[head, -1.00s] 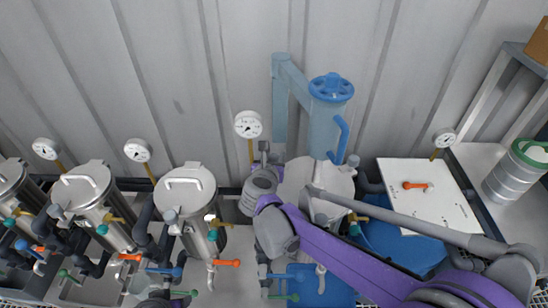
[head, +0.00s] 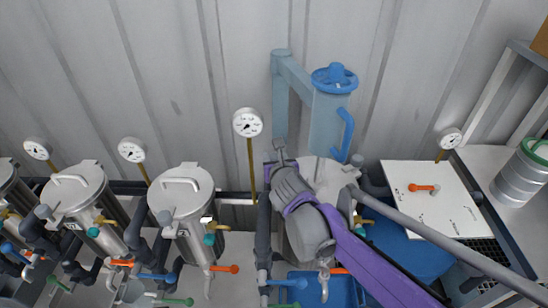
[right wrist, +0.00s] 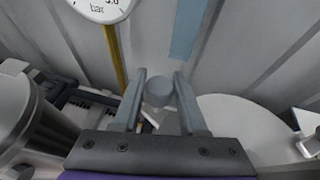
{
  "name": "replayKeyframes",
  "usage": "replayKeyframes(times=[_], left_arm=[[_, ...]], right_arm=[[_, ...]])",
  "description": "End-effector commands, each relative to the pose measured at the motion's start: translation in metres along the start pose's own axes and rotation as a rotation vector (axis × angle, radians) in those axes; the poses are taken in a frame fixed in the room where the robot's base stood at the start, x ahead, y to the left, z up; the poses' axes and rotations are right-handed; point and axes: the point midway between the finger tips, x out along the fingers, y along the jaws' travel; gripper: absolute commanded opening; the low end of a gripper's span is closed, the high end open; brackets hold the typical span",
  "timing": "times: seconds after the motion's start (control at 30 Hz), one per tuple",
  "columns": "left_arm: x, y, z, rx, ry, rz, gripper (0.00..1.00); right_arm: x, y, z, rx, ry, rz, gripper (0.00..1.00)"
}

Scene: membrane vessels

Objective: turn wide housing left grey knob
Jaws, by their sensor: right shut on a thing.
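The wide housing (head: 322,172) stands right of centre in the head view, its pale round lid partly hidden by my right arm. The lid also shows at the right of the right wrist view (right wrist: 240,125). The left grey knob (right wrist: 158,91) is a round grey cap in the right wrist view, beside the lid's left edge. My right gripper (head: 279,148) is over it at the housing's left side. In the right wrist view its two fingers (right wrist: 159,80) stand on either side of the knob, shut on it. My left gripper is not in view.
A pressure gauge (head: 247,123) on a brass stem stands close left of my right gripper. A light-blue post with a blue handwheel (head: 335,78) rises behind the housing. Narrow steel housings (head: 181,190) stand to the left. A white board (head: 432,198) lies to the right.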

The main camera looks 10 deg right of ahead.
Motion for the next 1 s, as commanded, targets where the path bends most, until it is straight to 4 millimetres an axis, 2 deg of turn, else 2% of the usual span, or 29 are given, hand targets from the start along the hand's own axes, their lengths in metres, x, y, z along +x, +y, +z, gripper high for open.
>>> replayKeyframes(times=[0.3, 0.33, 0.47, 0.8, 1.0], left_arm=[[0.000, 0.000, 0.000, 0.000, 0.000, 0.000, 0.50], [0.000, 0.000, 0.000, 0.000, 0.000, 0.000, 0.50], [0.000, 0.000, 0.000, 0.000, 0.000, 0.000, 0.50], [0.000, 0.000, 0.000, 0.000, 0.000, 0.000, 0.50], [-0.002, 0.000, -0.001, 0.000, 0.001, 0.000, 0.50]], right_arm=[[0.000, 0.000, 0.000, 0.000, 0.001, 0.000, 0.00], [0.000, 0.000, 0.000, 0.000, 0.001, 0.000, 0.47], [0.000, 0.000, 0.000, 0.000, 0.001, 0.000, 0.70], [-0.002, 0.000, 0.000, 0.000, 0.001, 0.000, 0.72], [-0.025, 0.000, 0.000, -0.001, 0.001, 0.000, 0.72]])
